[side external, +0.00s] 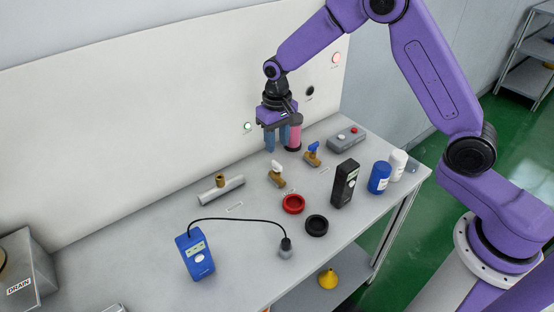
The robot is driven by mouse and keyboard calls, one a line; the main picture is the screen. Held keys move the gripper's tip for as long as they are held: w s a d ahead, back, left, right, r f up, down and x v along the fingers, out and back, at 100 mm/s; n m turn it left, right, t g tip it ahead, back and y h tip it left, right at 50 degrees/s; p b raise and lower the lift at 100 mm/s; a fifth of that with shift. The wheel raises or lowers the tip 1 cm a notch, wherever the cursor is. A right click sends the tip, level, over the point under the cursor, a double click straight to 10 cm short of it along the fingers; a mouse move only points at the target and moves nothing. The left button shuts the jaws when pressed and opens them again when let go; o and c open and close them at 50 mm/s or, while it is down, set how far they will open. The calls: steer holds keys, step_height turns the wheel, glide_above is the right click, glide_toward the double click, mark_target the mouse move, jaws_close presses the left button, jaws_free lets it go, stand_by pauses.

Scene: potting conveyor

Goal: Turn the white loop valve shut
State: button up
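The white-handled valve (276,168) has a brass body and stands on the grey bench, near the middle of the side external view. My gripper (277,146) points down, just above and behind the white handle in the picture. Its two blue fingers are apart with a narrow gap, and I see nothing held between them. The fingertips appear clear of the handle, but the exact height gap is hard to tell. A similar brass valve with a blue handle (312,149) stands to the right.
A metal pipe piece (222,190) lies left; red (293,204) and black (317,225) rings lie in front. A black handheld device (345,184) and blue meter (195,254) stand nearer the front.

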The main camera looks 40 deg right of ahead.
mark_target(277, 163)
step_height(277, 163, down, 7)
steer(key=shift+f, duration=0.15)
stand_by(0.4)
jaws_close()
